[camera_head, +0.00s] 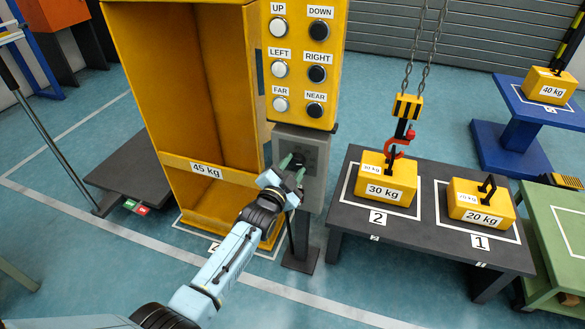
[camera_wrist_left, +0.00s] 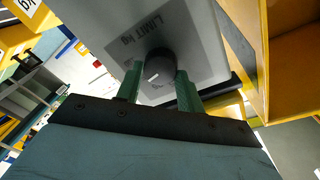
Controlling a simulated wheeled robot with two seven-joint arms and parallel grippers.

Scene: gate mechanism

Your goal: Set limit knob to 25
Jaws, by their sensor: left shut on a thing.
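The limit knob (camera_wrist_left: 160,68) is a dark round knob on a grey panel (camera_wrist_left: 205,35) marked "LIMIT kg" in the left wrist view. My left gripper (camera_wrist_left: 158,88) has its green fingers on either side of the knob and is shut on it. A short white mark shows on the knob's face, but the value it points to cannot be read. In the head view my left gripper (camera_head: 292,164) is at the grey limit box (camera_head: 314,148) under the yellow button panel, and it hides the knob. My right gripper is not in view.
The yellow button panel (camera_head: 304,70) stands above the limit box. A yellow cabinet (camera_head: 160,90) marked 45 kg stands to its left. To the right, a red hook (camera_head: 398,146) hangs over the 30 kg block (camera_head: 386,178) on a dark table, beside the 20 kg block (camera_head: 480,205).

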